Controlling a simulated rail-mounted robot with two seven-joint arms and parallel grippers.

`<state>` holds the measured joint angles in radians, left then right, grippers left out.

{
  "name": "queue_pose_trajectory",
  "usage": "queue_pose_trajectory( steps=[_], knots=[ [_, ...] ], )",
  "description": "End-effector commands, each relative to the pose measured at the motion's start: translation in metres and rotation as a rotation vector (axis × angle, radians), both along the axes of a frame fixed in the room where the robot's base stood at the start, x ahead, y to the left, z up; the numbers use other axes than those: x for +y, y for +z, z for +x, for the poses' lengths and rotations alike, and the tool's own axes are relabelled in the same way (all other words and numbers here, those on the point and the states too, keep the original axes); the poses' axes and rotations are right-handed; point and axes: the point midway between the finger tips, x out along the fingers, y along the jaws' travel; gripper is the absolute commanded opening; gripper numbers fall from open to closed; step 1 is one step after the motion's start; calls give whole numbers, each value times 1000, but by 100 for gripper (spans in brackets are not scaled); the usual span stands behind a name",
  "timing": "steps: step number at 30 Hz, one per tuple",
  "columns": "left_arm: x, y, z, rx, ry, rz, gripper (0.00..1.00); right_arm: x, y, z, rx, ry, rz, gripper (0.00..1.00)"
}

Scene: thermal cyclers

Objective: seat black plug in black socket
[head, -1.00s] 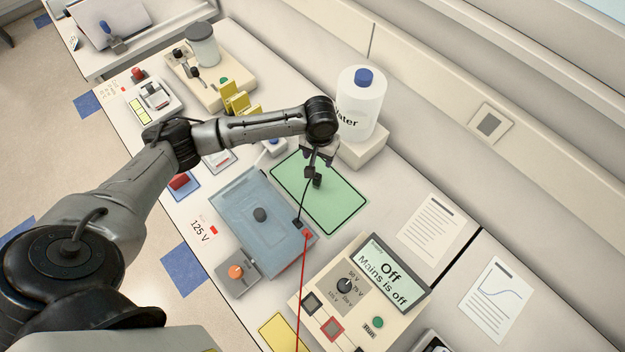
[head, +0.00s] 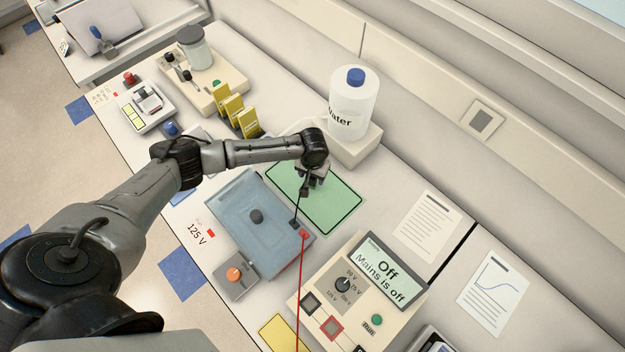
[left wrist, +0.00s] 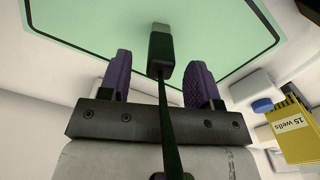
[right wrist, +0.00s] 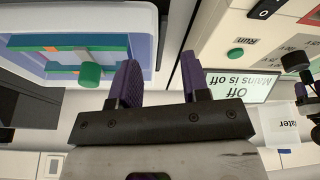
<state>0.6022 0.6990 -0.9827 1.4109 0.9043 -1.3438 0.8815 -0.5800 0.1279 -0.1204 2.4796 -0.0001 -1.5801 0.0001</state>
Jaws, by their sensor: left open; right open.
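The black socket (head: 310,303) is the dark-framed square on the front of the power supply (head: 353,300), beside a red-framed socket (head: 331,327). My right gripper (right wrist: 160,75) is open and empty in the right wrist view.
The blue-lidded tank (head: 240,215) stands left of the power supply, its red lead (head: 300,285) running down out of view. A water bottle (head: 352,110) and yellow cards (head: 238,112) stand behind. The green mat (head: 340,205) is otherwise clear.

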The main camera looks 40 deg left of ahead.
Motion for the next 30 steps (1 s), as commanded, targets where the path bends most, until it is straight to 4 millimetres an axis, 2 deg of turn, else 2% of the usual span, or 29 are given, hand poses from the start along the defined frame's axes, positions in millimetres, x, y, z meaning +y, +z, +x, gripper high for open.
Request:
queue_pose_trajectory(
  steps=[6, 16, 30],
  knots=[
    [0, -22, 0, 1, 0, 0, 57, 1, 1, 0, -1, -2, 3, 43],
    [0, -26, 0, -1, -1, 0, 56, 3, 1, 0, 0, -7, 11, 43],
    [0, -25, 0, -1, 0, 0, 12, 3, 1, 0, -1, -7, 10, 43]
  ],
)
